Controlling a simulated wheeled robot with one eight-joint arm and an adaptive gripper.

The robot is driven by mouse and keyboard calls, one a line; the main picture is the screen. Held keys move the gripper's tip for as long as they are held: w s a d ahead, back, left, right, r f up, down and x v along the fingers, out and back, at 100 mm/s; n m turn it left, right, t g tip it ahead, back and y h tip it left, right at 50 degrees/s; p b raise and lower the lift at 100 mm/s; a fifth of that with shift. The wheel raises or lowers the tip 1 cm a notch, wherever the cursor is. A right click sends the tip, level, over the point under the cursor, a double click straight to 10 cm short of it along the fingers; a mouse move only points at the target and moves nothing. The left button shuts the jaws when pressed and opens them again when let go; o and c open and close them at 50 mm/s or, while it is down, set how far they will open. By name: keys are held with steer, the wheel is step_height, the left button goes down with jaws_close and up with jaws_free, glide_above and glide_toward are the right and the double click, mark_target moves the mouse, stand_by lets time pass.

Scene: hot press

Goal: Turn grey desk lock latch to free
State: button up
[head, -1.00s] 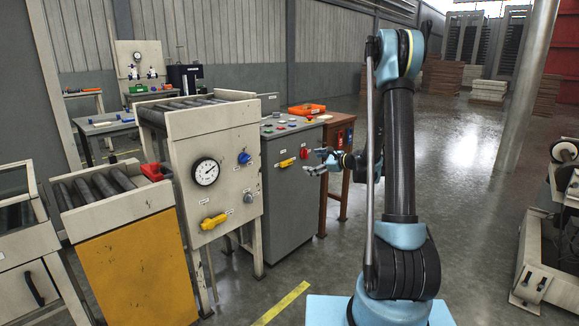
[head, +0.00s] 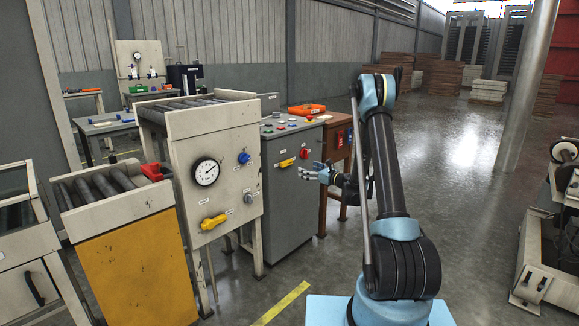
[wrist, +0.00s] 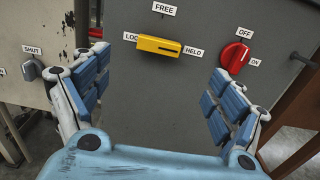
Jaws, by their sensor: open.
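The grey desk (head: 292,200) stands in the middle of the head view, right of the cream press panel. Its yellow lock latch (head: 287,162) is on the upper front face. In the wrist view the latch (wrist: 159,46) lies nearly level, its right end by the HELD label (wrist: 193,51). The FREE label (wrist: 164,9) is above it and another label, partly covered, is at its left end. My gripper (head: 309,171) is open and empty in front of the desk. In the wrist view its fingers (wrist: 160,85) spread either side below the latch, not touching it.
A red OFF/ON knob (wrist: 235,57) sits right of the latch, near my right finger. A grey SHUT knob (wrist: 33,69) is on the cream panel (head: 223,160) at left. That panel also carries a yellow handle (head: 213,221).

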mark_target(288, 162)
steer(key=x, duration=1.3)
steer(key=shift+w+a, duration=0.25)
steer(key=shift+c, duration=0.4)
steer(key=c, duration=1)
steer(key=shift+o, duration=0.2)
steer(key=shift+d, duration=0.15)
